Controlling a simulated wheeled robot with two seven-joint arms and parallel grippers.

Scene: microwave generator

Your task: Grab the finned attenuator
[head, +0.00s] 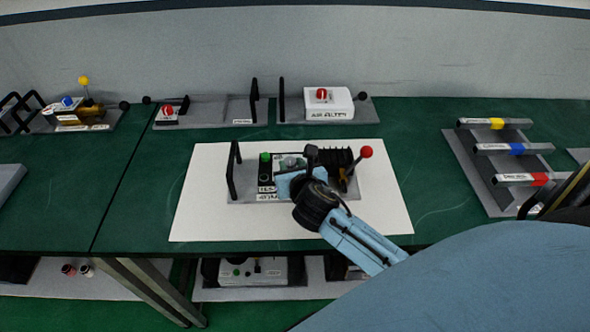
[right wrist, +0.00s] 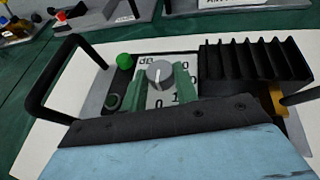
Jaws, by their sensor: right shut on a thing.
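The finned attenuator has black fins (right wrist: 255,62), a grey round knob (right wrist: 160,73) on a white dB scale, and a green button (right wrist: 124,60). In the head view its fins (head: 333,160) show on a grey base plate with a black handle at the left and a red-ball lever at the right. My right gripper (right wrist: 162,86) comes from above; its green fingers are shut on the grey knob, one on each side. The wrist and arm hide part of the unit in the head view. My left gripper is not in view.
The unit lies on a white sheet (head: 200,210) on the green table. Modules with handles stand along the back, including a white box (head: 328,101). A rack with yellow, blue and red-marked bars (head: 515,150) stands at the right. Bare table lies left of the sheet.

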